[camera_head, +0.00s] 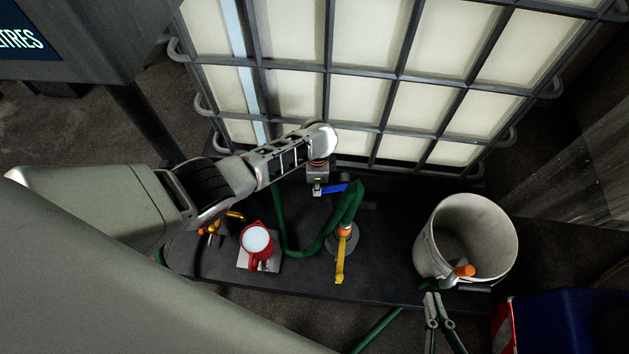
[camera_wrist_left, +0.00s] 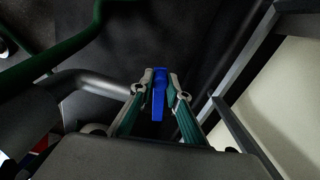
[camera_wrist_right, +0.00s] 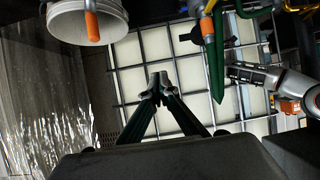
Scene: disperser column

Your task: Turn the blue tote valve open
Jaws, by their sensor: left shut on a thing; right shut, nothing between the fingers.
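The blue valve lever (camera_head: 335,189) shows in the head view at the foot of the caged white tote (camera_head: 352,100), pointing right. In the left wrist view the lever (camera_wrist_left: 159,92) stands between the fingertips of my left gripper (camera_wrist_left: 160,77), which is shut on it. In the head view my left wrist is above the valve; its fingers are not clearly seen there. My right gripper (camera_head: 434,298) is shut and empty in front of the bucket, well away from the lever; its closed tips (camera_wrist_right: 158,82) also show in the right wrist view.
A dark bench (camera_head: 390,280) carries a red jug (camera_head: 249,256) of white liquid, a yellow-handled valve (camera_head: 340,265) and a green hose (camera_head: 300,250). A white bucket (camera_head: 430,243) with an orange-handled valve (camera_head: 463,271) stands right. A blue box (camera_head: 565,325) lies lower right.

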